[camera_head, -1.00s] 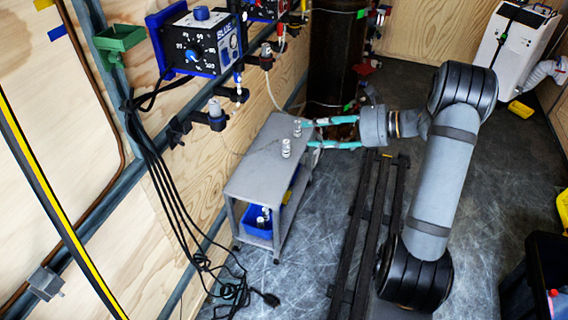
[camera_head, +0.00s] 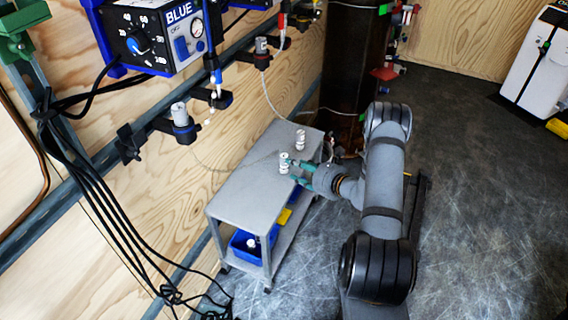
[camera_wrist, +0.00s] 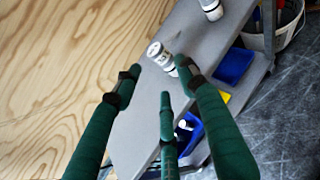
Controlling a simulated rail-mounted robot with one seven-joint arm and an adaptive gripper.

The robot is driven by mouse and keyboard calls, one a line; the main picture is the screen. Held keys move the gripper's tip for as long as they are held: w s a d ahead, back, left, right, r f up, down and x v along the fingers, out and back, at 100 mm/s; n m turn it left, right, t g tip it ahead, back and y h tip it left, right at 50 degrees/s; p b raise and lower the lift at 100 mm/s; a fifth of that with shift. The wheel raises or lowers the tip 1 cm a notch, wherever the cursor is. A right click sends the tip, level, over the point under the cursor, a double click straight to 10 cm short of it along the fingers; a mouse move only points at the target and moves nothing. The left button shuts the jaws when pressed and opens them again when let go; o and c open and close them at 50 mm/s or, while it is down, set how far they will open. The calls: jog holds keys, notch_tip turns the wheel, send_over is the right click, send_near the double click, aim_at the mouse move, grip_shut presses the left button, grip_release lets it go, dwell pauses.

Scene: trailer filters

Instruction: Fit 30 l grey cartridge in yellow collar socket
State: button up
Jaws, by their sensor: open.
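Two small pale cartridges with dark markings stand upright on the grey trolley top (camera_head: 245,185): a nearer one (camera_head: 284,168) and a farther one (camera_head: 300,140). I cannot read their labels or tell which is the 30 l grey one. My gripper (camera_head: 292,172) has green fingers and is open, with its tips close beside the nearer cartridge. In the wrist view, one cartridge (camera_wrist: 158,54) lies just ahead of the spread fingertips (camera_wrist: 157,80); contact is not clear. Another cartridge (camera_wrist: 211,9) is farther off. Wall sockets hold grey cylinders, one with a blue collar (camera_head: 184,128); I cannot make out a yellow collar.
A blue bin (camera_head: 250,250) and a yellow item (camera_head: 284,216) are on the trolley's lower shelf. Black cables (camera_head: 75,160) hang along the plywood wall below a blue control box (camera_head: 150,40). A dark cylinder (camera_head: 350,70) stands behind the trolley.

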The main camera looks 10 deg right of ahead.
aim_at(285, 164)
jog(key=x, duration=0.4)
jog(key=shift+a+b, duration=0.1)
jog(key=shift+b, duration=0.25)
jog(key=x, duration=0.2)
jog(key=b+x, duration=0.1)
jog(key=x, duration=0.1)
jog(key=shift+w+f, duration=0.1)
jog(key=shift+f, duration=0.25)
jog(key=shift+w+a, duration=0.2)
jog(key=shift+w, duration=0.1)
jog(key=shift+c, duration=1.4)
jog(key=c, duration=0.5)
